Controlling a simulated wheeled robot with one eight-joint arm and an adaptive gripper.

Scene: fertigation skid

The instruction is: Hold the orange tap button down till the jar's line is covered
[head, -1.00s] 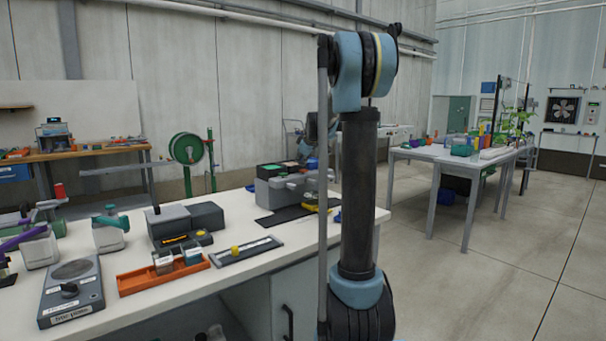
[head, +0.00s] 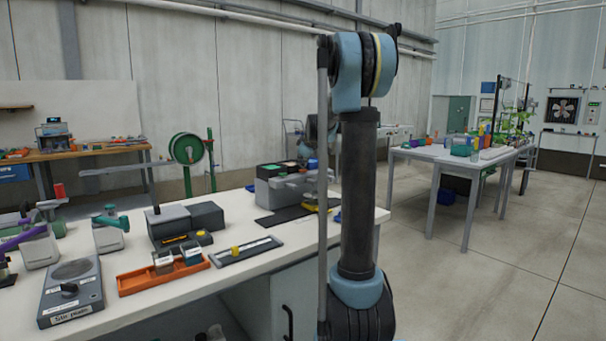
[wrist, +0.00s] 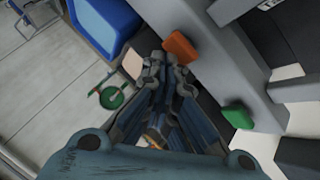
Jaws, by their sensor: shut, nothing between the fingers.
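In the wrist view my gripper (wrist: 164,62) is closed, with nothing between its fingers. Its tips are right beside the orange tap button (wrist: 180,46); I cannot tell whether they touch it. A green button (wrist: 238,115) lies to the right on the same grey body. In the head view the grey tap unit (head: 270,192) stands at the bench's far right end, with a dark mat (head: 283,217) in front. My arm hides my gripper there. I cannot make out the jar or its line in either view.
A large blue part (wrist: 100,25) is close to the gripper's upper left in the wrist view. On the bench (head: 180,293) stand a stir plate (head: 72,290), an orange tray (head: 135,283), a dark grey box (head: 205,216) and bottles. Open floor (head: 470,290) lies to the right.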

